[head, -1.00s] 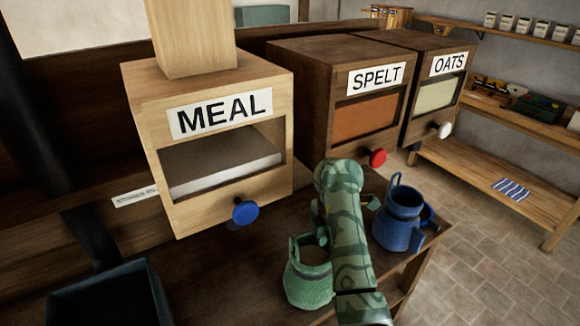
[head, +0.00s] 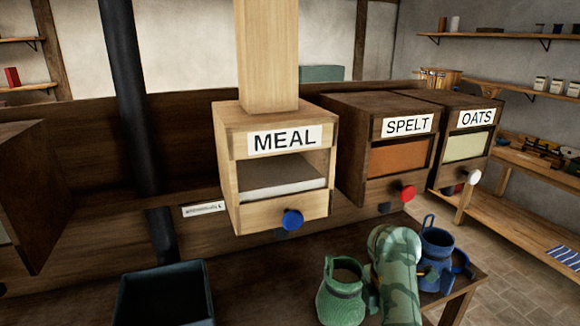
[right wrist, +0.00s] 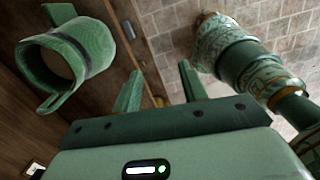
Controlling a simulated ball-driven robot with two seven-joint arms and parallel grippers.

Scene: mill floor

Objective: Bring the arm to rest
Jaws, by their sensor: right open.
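My right arm (head: 396,275), green with a leaf-like pattern, comes up from the bottom edge in the head view between a green jug and a blue jug. Its jaws are hidden there behind the arm. In the right wrist view my right gripper (right wrist: 160,88) has its two green fingers apart with nothing between them. The green jug (head: 341,292) stands left of the arm in the head view and shows at upper left in the wrist view (right wrist: 95,45). The blue jug (head: 436,250) is partly behind the arm. My left gripper is not in view.
A bench (head: 270,285) bears the jugs; a dark open box (head: 160,295) is at lower left. Bins labelled MEAL (head: 230,180), SPELT (head: 345,150) and OATS (head: 492,145) stand behind. A dark post (head: 128,100) rises at left. Tiled floor (head: 515,285) lies right.

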